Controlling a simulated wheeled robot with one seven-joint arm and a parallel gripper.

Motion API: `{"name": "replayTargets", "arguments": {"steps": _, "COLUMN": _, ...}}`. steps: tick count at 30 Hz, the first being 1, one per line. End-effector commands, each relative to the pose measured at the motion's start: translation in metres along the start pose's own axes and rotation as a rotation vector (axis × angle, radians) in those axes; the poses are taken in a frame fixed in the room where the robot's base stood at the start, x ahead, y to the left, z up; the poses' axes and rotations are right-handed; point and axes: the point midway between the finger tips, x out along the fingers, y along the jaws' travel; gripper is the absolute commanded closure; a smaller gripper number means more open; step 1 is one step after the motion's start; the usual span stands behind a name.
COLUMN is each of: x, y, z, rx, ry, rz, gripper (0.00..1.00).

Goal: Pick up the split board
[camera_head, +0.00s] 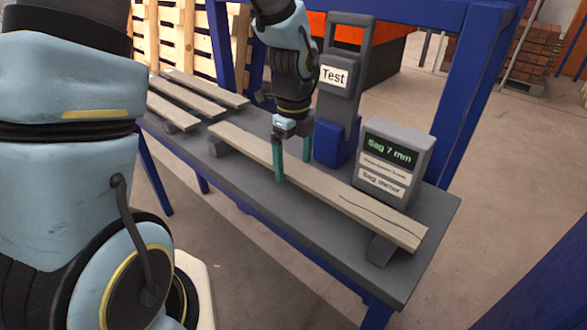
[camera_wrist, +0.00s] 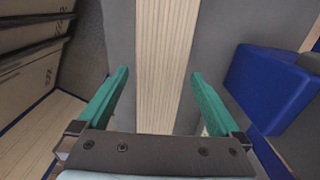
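The split board (camera_head: 340,190) is a long pale plank with a dark crack along its right part. It lies across two grey supports on the grey bench (camera_head: 255,212). My gripper (camera_head: 293,160) points down over the board's middle, with one teal finger on each side of it. In the wrist view, the board (camera_wrist: 167,45) runs between the two spread fingers (camera_wrist: 158,78). A gap shows at the left finger; the right fingertip is close to the board's edge, and I cannot tell whether it touches. The crack is not visible in the wrist view.
The Test unit (camera_head: 336,80) with its blue base (camera_head: 334,143) stands just behind the board. The sag meter (camera_head: 392,165) reads "Sag 7 mm" behind the right part. Several planks (camera_head: 200,95) lie at the bench's far left. Blue gantry posts (camera_head: 475,80) rise behind the bench.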

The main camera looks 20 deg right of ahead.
Motion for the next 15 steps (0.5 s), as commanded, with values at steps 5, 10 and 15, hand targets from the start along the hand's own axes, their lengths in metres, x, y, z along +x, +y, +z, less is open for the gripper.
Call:
{"name": "replayTargets", "arguments": {"steps": 5, "x": -0.0002, "y": -0.0001, "z": 0.0001, "rx": -0.001, "ry": 0.000, "rz": 0.000, "gripper": 0.19}}
{"name": "replayTargets", "arguments": {"steps": 10, "x": -0.0003, "y": -0.0001, "z": 0.0001, "rx": -0.001, "ry": 0.000, "rz": 0.000, "gripper": 0.38}}
{"name": "replayTargets", "arguments": {"steps": 15, "x": -0.0003, "y": -0.0001, "z": 0.0001, "rx": -0.001, "ry": 0.000, "rz": 0.000, "gripper": 0.57}}
